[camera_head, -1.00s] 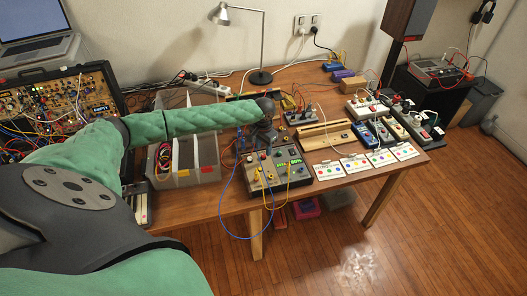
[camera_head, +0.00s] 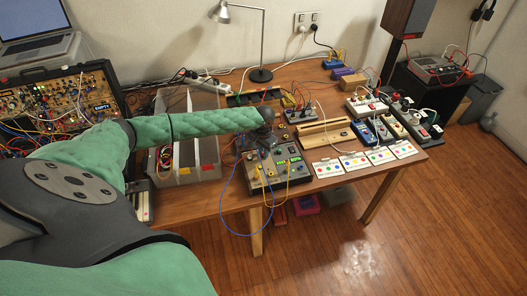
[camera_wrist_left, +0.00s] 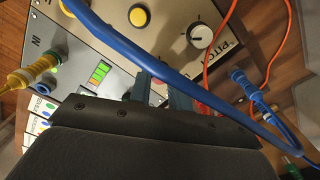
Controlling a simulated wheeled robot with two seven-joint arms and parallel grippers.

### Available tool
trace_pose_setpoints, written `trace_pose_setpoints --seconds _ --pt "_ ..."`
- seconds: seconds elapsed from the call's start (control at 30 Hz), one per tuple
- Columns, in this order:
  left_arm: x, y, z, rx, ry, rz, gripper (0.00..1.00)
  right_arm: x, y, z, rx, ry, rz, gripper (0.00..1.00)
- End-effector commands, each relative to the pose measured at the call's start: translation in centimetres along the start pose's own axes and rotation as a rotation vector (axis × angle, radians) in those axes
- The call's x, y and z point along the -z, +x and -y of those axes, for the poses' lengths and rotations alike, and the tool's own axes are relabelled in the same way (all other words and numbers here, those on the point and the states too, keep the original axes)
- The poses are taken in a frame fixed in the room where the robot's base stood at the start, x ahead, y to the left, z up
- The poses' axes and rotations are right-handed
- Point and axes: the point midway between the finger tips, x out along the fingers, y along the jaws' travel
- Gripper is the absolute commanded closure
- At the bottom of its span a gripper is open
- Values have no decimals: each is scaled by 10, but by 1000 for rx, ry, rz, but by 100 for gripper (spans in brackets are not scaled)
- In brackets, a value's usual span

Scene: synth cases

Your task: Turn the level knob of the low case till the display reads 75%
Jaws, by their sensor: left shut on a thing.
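The low case (camera_head: 262,184) is a grey box with a lit green display (camera_head: 290,161), near the table's front edge in the head view. The display's figures are too small to read. In the left wrist view, the case's panel (camera_wrist_left: 60,25) shows a bar display (camera_wrist_left: 98,75) with several lit green segments. My left gripper (camera_head: 266,151) points down at the rear part of the case. In the left wrist view its two fingers (camera_wrist_left: 163,90) are shut on the level knob, which is mostly hidden between and behind them. My right gripper is not in view.
A blue cable (camera_wrist_left: 150,62) crosses in front of the fingers.

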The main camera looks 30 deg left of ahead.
Motion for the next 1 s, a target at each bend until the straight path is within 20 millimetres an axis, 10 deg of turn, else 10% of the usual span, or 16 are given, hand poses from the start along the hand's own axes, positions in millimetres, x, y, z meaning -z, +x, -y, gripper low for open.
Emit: trace_pose_setpoints --seconds 0.53,0.57,0.67,1.0 --pt "1 -1 0 0 -126 -1 100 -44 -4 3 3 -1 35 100" --pt "1 -1 1 0 -126 -1 79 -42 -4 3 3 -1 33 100" --pt "1 -1 0 0 -126 -1 59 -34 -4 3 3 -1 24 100" --pt "1 -2 0 0 -125 -1 59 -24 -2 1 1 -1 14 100"
